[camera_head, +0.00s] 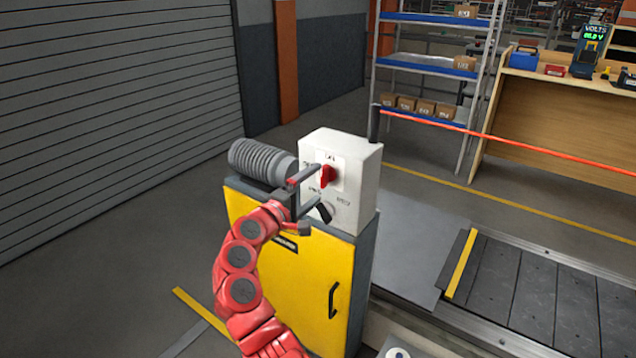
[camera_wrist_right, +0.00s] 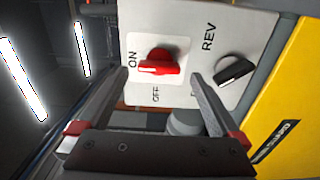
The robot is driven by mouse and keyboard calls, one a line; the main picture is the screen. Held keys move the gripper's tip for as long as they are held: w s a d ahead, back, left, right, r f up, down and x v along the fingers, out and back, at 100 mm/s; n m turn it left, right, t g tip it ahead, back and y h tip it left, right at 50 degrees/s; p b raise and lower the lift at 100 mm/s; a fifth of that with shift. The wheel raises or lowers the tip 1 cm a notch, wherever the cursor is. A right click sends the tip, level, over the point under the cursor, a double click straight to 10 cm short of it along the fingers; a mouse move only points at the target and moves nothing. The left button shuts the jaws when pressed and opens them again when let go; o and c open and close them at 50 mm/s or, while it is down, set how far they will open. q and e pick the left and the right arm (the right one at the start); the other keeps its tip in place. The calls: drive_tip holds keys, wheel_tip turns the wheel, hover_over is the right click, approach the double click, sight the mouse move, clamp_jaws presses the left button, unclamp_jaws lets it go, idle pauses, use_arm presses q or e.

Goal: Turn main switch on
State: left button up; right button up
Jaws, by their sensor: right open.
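The main switch (camera_head: 328,176) is a red rotary knob on the front of a white control box (camera_head: 362,172). In the right wrist view the red knob (camera_wrist_right: 160,66) has its grip bar lying left to right. Its left end is near the ON label, and OFF is below it; I cannot tell which end is the pointer. My right gripper (camera_head: 319,185) is open in front of the box. In the right wrist view its fingertips (camera_wrist_right: 160,75) stand on either side of the knob, with no clear contact. My left gripper is not in view.
A black knob (camera_wrist_right: 234,70) near a REV label sits beside the red one. The box stands on a yellow cabinet (camera_head: 315,285), with a ribbed grey cylinder (camera_head: 258,161) behind. The conveyor (camera_head: 520,295) runs to the right. Shelving (camera_head: 430,66) and a workbench (camera_head: 550,115) are farther back.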

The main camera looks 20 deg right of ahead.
drive_tip(key=v, duration=1.4)
drive_tip(key=shift+s+a, duration=0.25)
